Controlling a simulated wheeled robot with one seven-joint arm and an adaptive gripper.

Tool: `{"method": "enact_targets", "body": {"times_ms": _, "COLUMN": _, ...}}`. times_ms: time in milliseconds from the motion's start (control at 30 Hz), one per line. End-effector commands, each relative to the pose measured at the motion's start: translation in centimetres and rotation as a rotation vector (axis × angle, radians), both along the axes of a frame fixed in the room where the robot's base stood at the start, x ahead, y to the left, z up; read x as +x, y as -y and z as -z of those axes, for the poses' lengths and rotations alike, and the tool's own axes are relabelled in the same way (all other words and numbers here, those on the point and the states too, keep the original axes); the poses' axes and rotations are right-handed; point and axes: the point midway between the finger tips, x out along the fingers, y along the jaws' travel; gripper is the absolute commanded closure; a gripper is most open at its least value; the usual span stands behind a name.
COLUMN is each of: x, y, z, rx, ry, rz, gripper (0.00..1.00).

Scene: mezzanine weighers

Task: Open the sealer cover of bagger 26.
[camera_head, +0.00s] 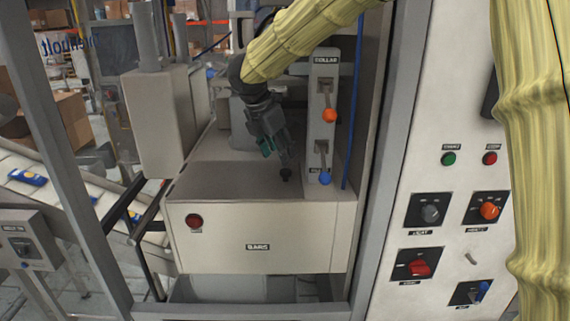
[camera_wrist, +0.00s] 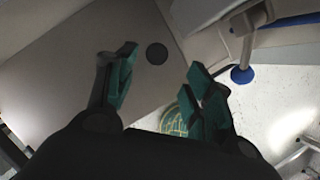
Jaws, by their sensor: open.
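A beige box labelled "BARS" (camera_head: 257,262) stands inside the grey frame, with a flat, level top (camera_head: 220,182) that looks like the sealer cover. A small black knob (camera_head: 286,175) sits at the right of that top. My gripper (camera_head: 278,153) points down over the top, close to the knob; I cannot tell whether it touches. In the wrist view the fingers of my gripper (camera_wrist: 163,64) are apart with green pads, and the round black knob (camera_wrist: 157,54) shows between and beyond their tips. No number 26 is readable.
Right of the knob, a "COLLAR" panel has an orange-knobbed lever (camera_head: 329,115) and a blue-knobbed lever (camera_head: 325,178); the blue knob (camera_wrist: 242,75) also shows in the wrist view. A red button (camera_head: 194,221) is on the box front. A switch panel (camera_head: 450,255) stands right, a conveyor (camera_head: 60,190) left.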

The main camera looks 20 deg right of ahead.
Motion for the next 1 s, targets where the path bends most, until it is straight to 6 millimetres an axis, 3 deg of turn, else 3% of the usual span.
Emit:
{"method": "enact_targets", "body": {"times_ms": 400, "x": 1.1, "y": 2.1, "z": 5.3, "rx": -0.001, "ry": -0.001, "rz": 0.002, "gripper": 0.48}}
{"method": "enact_targets", "body": {"times_ms": 867, "x": 1.2, "y": 2.6, "z": 6.4, "rx": 0.001, "ry": -0.001, "rz": 0.004, "gripper": 0.48}}
{"method": "enact_targets", "body": {"times_ms": 1000, "x": 1.2, "y": 2.6, "z": 6.4, "rx": 0.001, "ry": 0.0, "rz": 0.003, "gripper": 0.72}}
